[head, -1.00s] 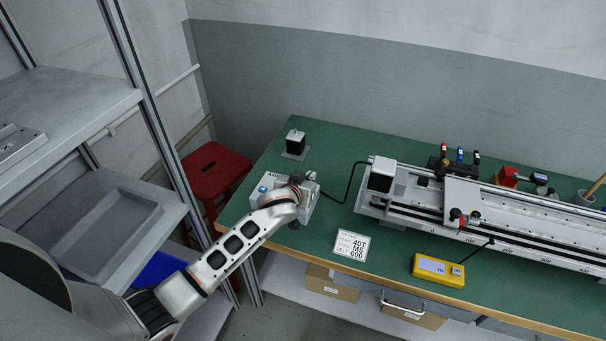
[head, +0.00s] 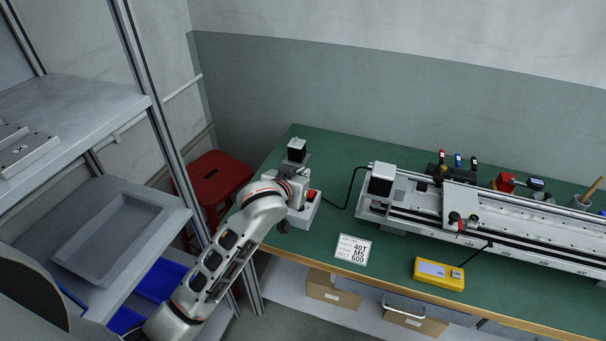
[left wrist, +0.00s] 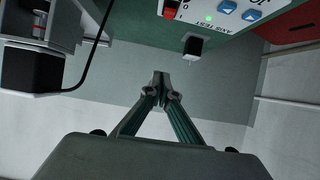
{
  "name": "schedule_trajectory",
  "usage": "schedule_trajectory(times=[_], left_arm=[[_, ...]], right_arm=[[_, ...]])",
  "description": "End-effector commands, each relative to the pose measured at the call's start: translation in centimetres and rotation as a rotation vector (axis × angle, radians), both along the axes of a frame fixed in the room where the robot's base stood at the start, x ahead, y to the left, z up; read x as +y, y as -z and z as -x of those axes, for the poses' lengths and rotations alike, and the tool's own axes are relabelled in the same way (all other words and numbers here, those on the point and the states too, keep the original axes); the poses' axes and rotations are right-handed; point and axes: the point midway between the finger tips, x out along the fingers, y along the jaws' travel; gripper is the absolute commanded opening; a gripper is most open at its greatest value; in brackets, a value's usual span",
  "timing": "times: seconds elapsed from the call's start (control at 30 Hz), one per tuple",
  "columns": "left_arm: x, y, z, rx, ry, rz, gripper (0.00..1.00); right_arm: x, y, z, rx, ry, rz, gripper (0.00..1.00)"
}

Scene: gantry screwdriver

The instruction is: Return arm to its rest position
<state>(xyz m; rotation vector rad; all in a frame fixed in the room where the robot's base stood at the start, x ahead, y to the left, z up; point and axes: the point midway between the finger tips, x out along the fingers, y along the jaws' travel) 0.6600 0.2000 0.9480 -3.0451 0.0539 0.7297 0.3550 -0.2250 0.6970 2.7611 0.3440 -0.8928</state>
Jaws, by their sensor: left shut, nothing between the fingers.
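My left arm (head: 228,250) reaches in from the lower left in the head view, with its wrist over the left end of the green workbench. My left gripper shows in the left wrist view (left wrist: 161,80), its fingertips together and nothing between them. In the head view my wrist hides most of the white control box (head: 304,214), leaving its right side and red switch visible. In the left wrist view the box (left wrist: 222,18) shows blue arrow buttons, a green light and the label "AXIS TEST". The fingertips appear apart from it. My right gripper is not in view.
The gantry rail (head: 500,215) spans the bench to the right. A label card (head: 353,249) and yellow meter (head: 438,273) lie in front. A shelf rack (head: 75,115) and red stool (head: 218,180) are left.

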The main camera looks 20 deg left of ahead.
Motion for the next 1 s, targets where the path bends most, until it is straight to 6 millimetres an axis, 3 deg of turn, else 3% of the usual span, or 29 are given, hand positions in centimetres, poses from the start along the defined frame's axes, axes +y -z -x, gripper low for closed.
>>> schedule_trajectory(times=[0.4,0.47,0.57,0.77,0.9,1.0], left_arm=[[0.0,0.1,0.0,0.001,0.001,0.000,0.00],[0.0,0.7,0.4,0.006,0.004,-0.002,0.00],[0.0,3.3,1.9,0.026,0.023,-0.007,0.00],[0.1,12.3,9.1,0.086,0.099,-0.039,0.00],[0.6,18.0,15.8,0.119,0.151,-0.069,0.00],[1.1,21.1,20.7,0.137,0.183,-0.094,0.00]], right_arm=[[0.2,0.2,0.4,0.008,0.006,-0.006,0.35],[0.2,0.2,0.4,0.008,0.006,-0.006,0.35],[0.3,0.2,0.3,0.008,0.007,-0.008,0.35],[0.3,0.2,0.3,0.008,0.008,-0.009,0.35],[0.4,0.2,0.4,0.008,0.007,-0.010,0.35],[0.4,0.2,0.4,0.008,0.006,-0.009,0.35]])
